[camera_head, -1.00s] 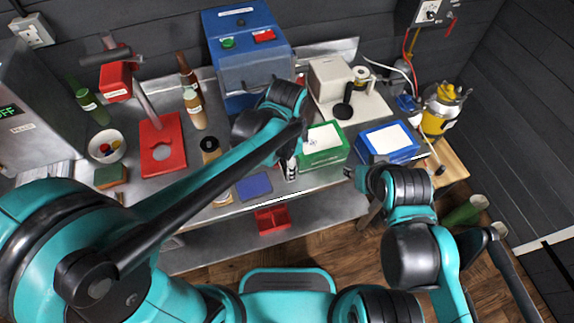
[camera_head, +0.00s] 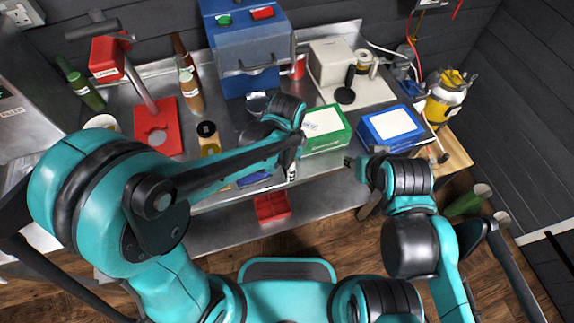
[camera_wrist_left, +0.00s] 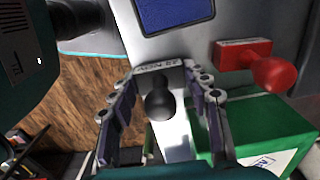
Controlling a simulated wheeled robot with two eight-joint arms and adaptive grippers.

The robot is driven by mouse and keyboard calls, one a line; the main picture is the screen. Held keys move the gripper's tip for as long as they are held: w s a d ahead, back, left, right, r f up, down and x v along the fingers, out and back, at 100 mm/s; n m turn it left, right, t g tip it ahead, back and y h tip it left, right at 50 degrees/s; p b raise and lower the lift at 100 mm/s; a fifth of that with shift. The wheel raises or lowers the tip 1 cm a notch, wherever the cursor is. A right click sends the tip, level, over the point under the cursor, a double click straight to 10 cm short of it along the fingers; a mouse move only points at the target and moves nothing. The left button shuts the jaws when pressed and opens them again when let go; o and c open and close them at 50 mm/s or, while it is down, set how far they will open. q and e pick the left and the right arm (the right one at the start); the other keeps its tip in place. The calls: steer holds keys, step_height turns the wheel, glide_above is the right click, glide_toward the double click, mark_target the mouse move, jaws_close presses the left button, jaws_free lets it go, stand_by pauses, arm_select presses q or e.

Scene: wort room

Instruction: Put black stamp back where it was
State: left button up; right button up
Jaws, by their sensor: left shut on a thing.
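The black stamp (camera_wrist_left: 158,102) shows its round black handle between the fingers of my left gripper (camera_wrist_left: 160,125) in the left wrist view. A pale dated label lies at its base. In the head view my left gripper (camera_head: 294,150) points down at the table's front, left of the green box, with the stamp's lower end (camera_head: 291,173) below it. The blue ink pad (camera_head: 254,178) is left of it, partly hidden by my arm; it also shows in the left wrist view (camera_wrist_left: 174,12). My right gripper (camera_head: 352,163) is right of the green box; its jaw state is unclear.
A green box (camera_head: 326,130) and a blue box (camera_head: 391,127) stand close by on the right. A red stamp (camera_wrist_left: 262,64) is near the green box in the wrist view. A red bin (camera_head: 271,207) sits below the table edge. Bottles (camera_head: 190,95) stand at left.

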arm_select(q)
steer(key=o, duration=0.9)
steer(key=shift+f, duration=0.1)
steer(key=shift+r, duration=0.2)
step_height(320, 180, up, 12)
steer(key=p, duration=0.4)
steer(key=s+a+r+n+t, duration=0.2)
steer(key=a+n+t, duration=0.1)
steer(key=a+n, duration=0.4)
steer(key=s+a+r+n+t, duration=0.1)
steer(key=s+a+n+t, duration=0.2)
steer(key=a+n, duration=0.4)
steer(key=a+t, duration=0.1)
steer(key=a, duration=0.2)
steer(key=shift+a+r, duration=0.35)
